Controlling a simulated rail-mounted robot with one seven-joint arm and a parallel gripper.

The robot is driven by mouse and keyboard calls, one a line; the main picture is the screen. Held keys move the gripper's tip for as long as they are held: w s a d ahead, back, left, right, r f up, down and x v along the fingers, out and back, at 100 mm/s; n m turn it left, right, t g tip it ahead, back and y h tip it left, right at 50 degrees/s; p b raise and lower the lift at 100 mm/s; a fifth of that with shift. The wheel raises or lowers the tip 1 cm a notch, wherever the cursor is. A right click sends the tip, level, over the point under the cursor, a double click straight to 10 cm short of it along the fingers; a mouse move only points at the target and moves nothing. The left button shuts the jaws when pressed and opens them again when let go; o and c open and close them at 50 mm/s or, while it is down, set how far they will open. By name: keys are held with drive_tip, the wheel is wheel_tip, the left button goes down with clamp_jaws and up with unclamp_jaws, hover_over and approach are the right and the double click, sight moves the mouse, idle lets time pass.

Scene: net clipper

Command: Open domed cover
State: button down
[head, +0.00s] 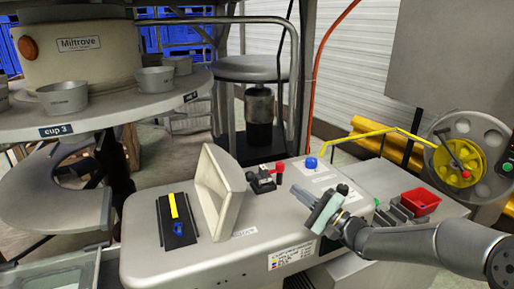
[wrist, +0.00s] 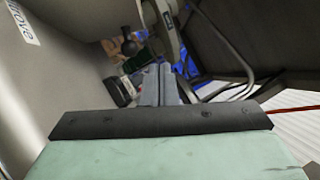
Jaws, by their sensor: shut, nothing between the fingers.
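I take the domed cover (head: 222,190) to be the pale beige hinged lid on the console in the head view. It stands upright, slightly tilted, beside a black slotted plate (head: 177,222) with a yellow strip and a blue knob, which lies uncovered. My gripper shows in the head view as a pale green body (head: 325,207) over the console's right part, to the right of the cover and apart from it. In the wrist view my fingers (wrist: 158,70) are together and empty. A light curved edge beyond them may be the cover.
The console (head: 265,225) also carries a red-knobbed lever (head: 279,168) and a blue knob (head: 311,163). At left is a round table (head: 110,115) with cups.

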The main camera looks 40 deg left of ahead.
drive_tip(key=shift+s+d+f+n+g+h+p, duration=0.2)
drive_tip(key=shift+s+d+n+g+h+p, duration=0.15)
drive_tip(key=shift+n+g, duration=0.2)
drive_tip(key=shift+s+d+f+n+g+h+p, duration=0.2)
drive_tip(key=shift+s+d+n+g+h, duration=0.1)
drive_tip(key=shift+s+n+g, duration=0.2)
drive_tip(key=s+p+x, duration=0.2)
drive_tip(key=x, duration=1)
drive_tip(key=shift+s+r, duration=0.2)
drive_tip(key=shift+r, duration=0.2)
